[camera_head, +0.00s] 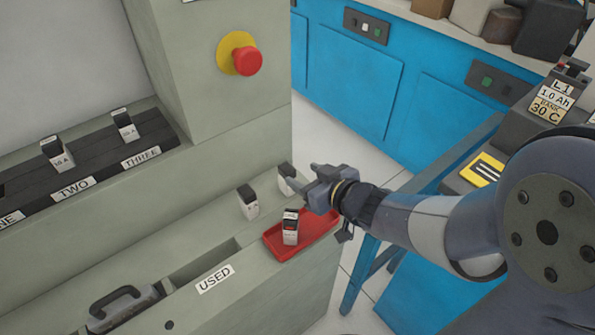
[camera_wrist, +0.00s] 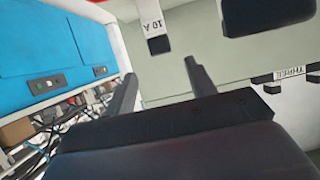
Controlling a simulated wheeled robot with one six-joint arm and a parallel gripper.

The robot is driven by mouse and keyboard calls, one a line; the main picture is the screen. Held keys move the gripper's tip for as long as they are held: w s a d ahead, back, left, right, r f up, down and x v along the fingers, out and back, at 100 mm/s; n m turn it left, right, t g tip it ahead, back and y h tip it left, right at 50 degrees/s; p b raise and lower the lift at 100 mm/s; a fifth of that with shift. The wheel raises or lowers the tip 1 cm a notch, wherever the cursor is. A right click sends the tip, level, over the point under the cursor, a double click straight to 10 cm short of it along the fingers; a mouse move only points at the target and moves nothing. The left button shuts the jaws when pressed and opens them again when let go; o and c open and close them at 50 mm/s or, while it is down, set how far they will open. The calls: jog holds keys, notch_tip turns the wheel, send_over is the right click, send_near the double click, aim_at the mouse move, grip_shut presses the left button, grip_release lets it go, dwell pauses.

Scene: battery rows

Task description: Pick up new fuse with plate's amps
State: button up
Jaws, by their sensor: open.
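My gripper (camera_head: 322,186) is open and empty beside the ledge of the grey cabinet. A white fuse with a black top (camera_head: 287,178) stands on the ledge just left of it, partly hidden by a finger. Another such fuse (camera_head: 248,202) stands further left. A fuse with a red mark (camera_head: 291,230) stands upright in the red tray (camera_head: 318,236). In the wrist view, a fuse marked "10 A" (camera_wrist: 152,22) shows beyond my open gripper (camera_wrist: 160,80). Fuses sit in the rack above the plates TWO (camera_head: 57,155) and THREE (camera_head: 123,125); their markings are small.
A slot marked USED (camera_head: 214,279) lies left of the red tray. A black handle (camera_head: 120,305) is at the lower left. A red button on yellow (camera_head: 243,57) sticks out above. A blue bench (camera_head: 350,75) and a device marked "1.0 Ah" (camera_head: 555,97) stand at the right.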

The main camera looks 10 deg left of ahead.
aim_at(283, 168)
jog(key=b+x, duration=0.1)
jog(key=x, duration=0.3)
jog(key=shift+a+f, duration=0.25)
jog(key=b+x, duration=0.1)
jog(key=x, duration=0.1)
jog(key=b+x, duration=0.1)
jog(key=x, duration=0.2)
jog(key=shift+f, duration=0.35)
jog(key=shift+c, duration=0.4)
jog(key=c, duration=1)
jog(key=shift+r, duration=0.1)
